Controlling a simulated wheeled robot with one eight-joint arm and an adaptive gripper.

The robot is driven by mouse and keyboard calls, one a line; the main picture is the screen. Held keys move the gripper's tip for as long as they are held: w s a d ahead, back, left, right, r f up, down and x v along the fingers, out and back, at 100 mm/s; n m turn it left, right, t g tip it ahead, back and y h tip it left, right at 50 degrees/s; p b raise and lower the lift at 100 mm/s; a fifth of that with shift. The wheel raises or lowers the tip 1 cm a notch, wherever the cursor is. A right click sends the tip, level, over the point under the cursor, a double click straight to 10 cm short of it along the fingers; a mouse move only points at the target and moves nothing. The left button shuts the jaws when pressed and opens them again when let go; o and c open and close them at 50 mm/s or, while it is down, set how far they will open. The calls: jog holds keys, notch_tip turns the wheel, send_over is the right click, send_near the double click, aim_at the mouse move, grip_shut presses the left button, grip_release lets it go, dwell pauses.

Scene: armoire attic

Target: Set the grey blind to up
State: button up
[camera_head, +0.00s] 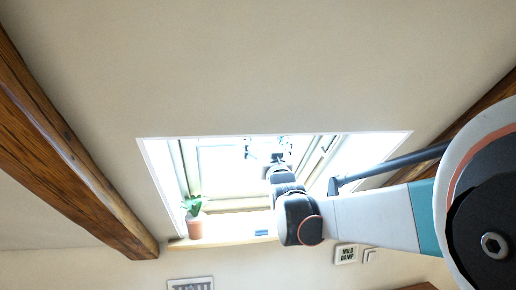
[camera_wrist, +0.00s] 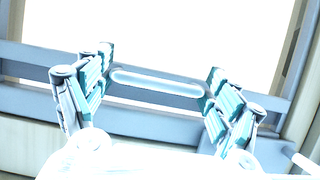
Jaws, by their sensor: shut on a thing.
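The skylight window (camera_head: 225,170) is in the sloped ceiling in the head view, and my arm reaches up into it. My gripper (camera_head: 266,153) is at the upper middle of the opening. In the wrist view my gripper (camera_wrist: 157,85) has its fingers at the two ends of a grey handle (camera_wrist: 155,82) with a pale slot, shut on it. The handle sits at a blue-grey rail (camera_wrist: 40,98) that runs across the view. A bright white area lies above the rail; I cannot tell whether it is blind cloth or glass.
A potted plant (camera_head: 194,219) stands on the wooden sill (camera_head: 222,238) at the lower left, with a small blue item (camera_head: 261,233) to its right. Wooden beams (camera_head: 70,140) flank the opening. A framed sign (camera_head: 346,254) hangs below it.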

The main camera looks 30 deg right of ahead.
jog(key=shift+s+a+r+p, duration=0.25)
jog(key=shift+s+r+p, duration=0.1)
jog(key=shift+s+r, duration=0.6)
jog(key=shift+w+r, duration=0.1)
jog(key=shift+w, duration=0.05)
jog(key=o, duration=1.2)
jog(key=shift+a, duration=0.15)
jog(key=w+d+f+b, duration=0.2)
jog(key=w+f+b, duration=0.1)
jog(key=w+f, duration=0.4)
jog(key=w+d+f+b, duration=0.2)
jog(key=w+f+b, duration=0.1)
jog(key=w+f, duration=0.3)
jog(key=w+d+f+b, duration=0.2)
jog(key=w+f+b, duration=0.2)
jog(key=w+f, duration=0.3)
jog(key=shift+w+d+f, duration=0.1)
jog(key=shift+w+f, duration=0.1)
jog(key=shift+f, duration=0.3)
jog(key=shift+w+f, duration=0.15)
jog(key=shift+f, duration=0.3)
